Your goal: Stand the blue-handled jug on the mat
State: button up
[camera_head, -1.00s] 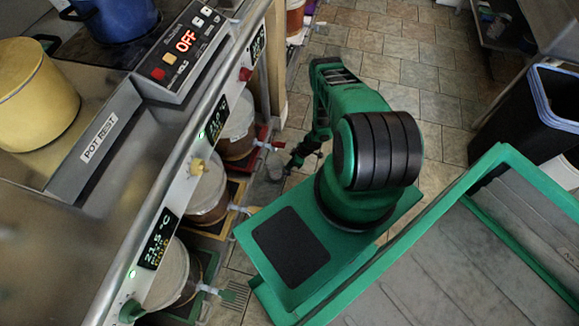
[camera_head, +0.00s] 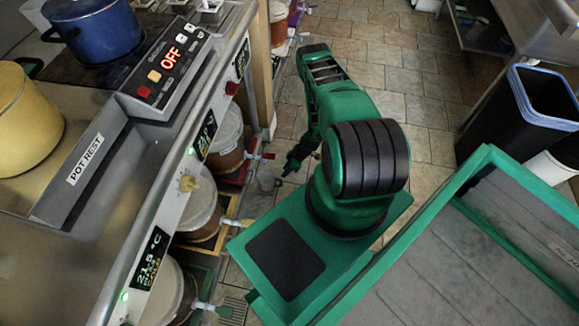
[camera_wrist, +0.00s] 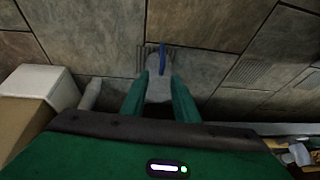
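The blue-handled jug is a small pale, see-through vessel in the wrist view (camera_wrist: 158,90), its blue handle pointing away from me. It shows in the head view as a greyish shape (camera_head: 267,183) low by the bucket taps, beside a floor grate in the wrist view. My gripper (camera_wrist: 159,76) has its two green fingers apart, one on each side of the jug's outline; I see no clear contact. In the head view my gripper (camera_head: 288,170) is just right of the jug. A dark flat mat (camera_head: 285,259) lies bare on my green deck.
Lidded buckets (camera_head: 198,215) with taps stand under the steel counter on the left. A blue pot (camera_head: 95,28) and a yellow pot (camera_head: 25,110) stand on top. The tiled floor (camera_head: 400,75) beyond my arm is clear.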

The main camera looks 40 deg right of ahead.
jog(key=w+d+r+m, duration=0.1)
jog(key=w+d+r, duration=0.15)
jog(key=r, duration=0.65)
jog(key=w+d+r+g+h, duration=0.1)
jog(key=w+d+r, duration=0.15)
jog(key=r, duration=0.55)
jog(key=w+d+r+m, duration=0.1)
jog(key=d+r, duration=0.2)
jog(key=r, duration=0.6)
notch_tip(320, 180, up, 25)
jog(key=s+m+g+h, duration=0.1)
jog(key=m+h, duration=0.1)
jog(key=m, duration=0.1)
jog(key=s+a+r+m, duration=0.25)
jog(key=s+r, duration=0.35)
jog(key=r, duration=0.3)
jog(key=s+a+r+m, duration=0.2)
jog(key=s+a+r, duration=0.3)
jog(key=r, duration=0.5)
jog(key=s+a+r+m, duration=0.2)
jog(key=s+a+r, duration=0.1)
jog(key=s, duration=0.6)
jog(key=s+a+r+m+g, duration=0.1)
jog(key=s+a+r, duration=0.3)
jog(key=s, duration=0.6)
jog(key=shift+r+m, duration=0.45)
jog(key=shift+m, duration=0.2)
